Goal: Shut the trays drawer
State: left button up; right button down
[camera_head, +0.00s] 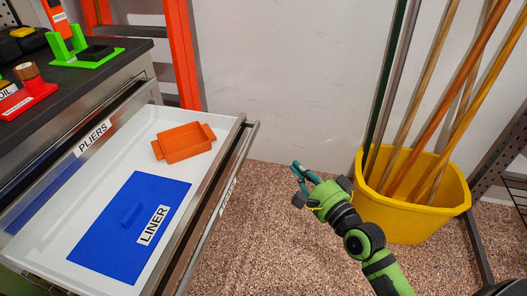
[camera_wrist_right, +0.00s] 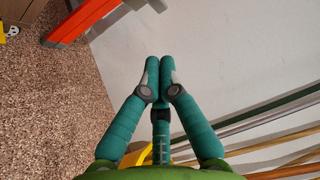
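The open drawer (camera_head: 222,142) sticks far out of the steel toolchest, its front edge and handle facing right. The label on its front is seen too steeply to read clearly. Inside lie an orange tray (camera_head: 184,142) and a blue liner (camera_head: 118,243) marked LINER. My right gripper (camera_head: 299,174) is to the right of the drawer front, apart from it, over the speckled floor. In the right wrist view its teal fingertips (camera_wrist_right: 160,64) are together with nothing between them. My left gripper is not in view.
The drawer front labelled PLIERS (camera_head: 92,140) is above the open drawer. A yellow bucket (camera_head: 412,222) with several poles stands at right. An orange ladder (camera_head: 181,55) leans by the white wall. Clear floor (camera_head: 262,230) lies between drawer and bucket.

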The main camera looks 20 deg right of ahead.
pick_arm(q)
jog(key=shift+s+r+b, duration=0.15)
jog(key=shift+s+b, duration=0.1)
jog(key=shift+b, duration=0.15)
pick_arm(e)
jog(key=w+a, duration=0.5)
jog(key=w, duration=0.6)
jog(key=shift+w, duration=0.2)
jog(key=shift+w+f, duration=0.1)
